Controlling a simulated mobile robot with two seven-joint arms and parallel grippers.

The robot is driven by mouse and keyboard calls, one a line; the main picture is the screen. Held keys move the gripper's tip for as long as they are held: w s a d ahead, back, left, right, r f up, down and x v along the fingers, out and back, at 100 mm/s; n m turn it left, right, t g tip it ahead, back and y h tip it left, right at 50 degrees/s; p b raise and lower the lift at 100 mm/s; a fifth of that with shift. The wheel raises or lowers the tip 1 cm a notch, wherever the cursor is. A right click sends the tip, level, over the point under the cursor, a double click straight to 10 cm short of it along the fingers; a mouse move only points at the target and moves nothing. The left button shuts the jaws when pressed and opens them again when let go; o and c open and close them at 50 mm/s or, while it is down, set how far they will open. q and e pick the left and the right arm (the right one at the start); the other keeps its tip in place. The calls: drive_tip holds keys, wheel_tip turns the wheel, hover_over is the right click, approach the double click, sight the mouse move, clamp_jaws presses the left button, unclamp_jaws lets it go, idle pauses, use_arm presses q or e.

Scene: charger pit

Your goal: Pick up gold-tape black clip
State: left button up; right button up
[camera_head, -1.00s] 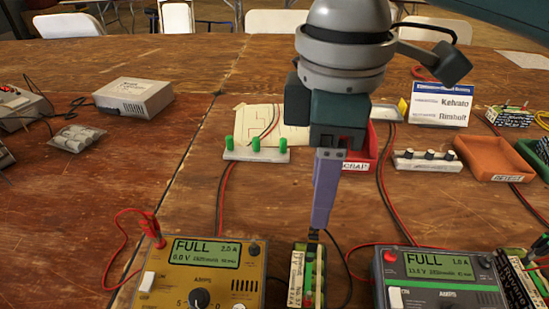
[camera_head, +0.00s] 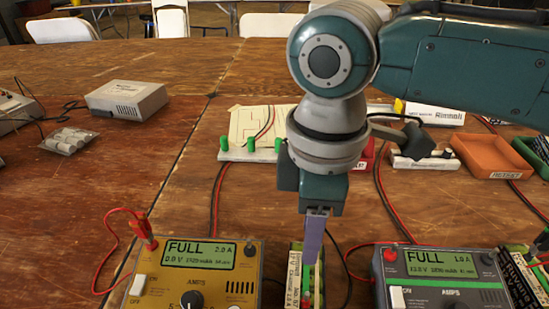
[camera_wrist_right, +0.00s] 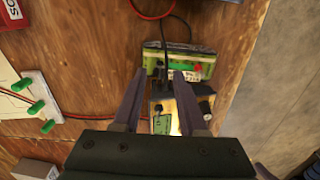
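My right gripper (camera_head: 314,262) points down over the small battery pack (camera_head: 294,272) between the two chargers. In the right wrist view its two purple fingers (camera_wrist_right: 159,73) are apart, with nothing held between them. The battery pack (camera_wrist_right: 205,58) lies just beyond the fingertips there. A black lead (camera_wrist_right: 164,28) runs to the pack's near side, between the fingertips; a dark end there may be the black clip, but I cannot make out gold tape. In the head view the finger hides that spot.
The yellow charger (camera_head: 205,281) stands left of the pack and the grey charger (camera_head: 440,284) right of it. A black lead (camera_head: 346,258) loops to the right of the pack. Red and black cables run behind.

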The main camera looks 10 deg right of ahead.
clamp_jaws()
wheel_tip(320, 180, up, 20)
drive_tip(key=p, duration=0.4)
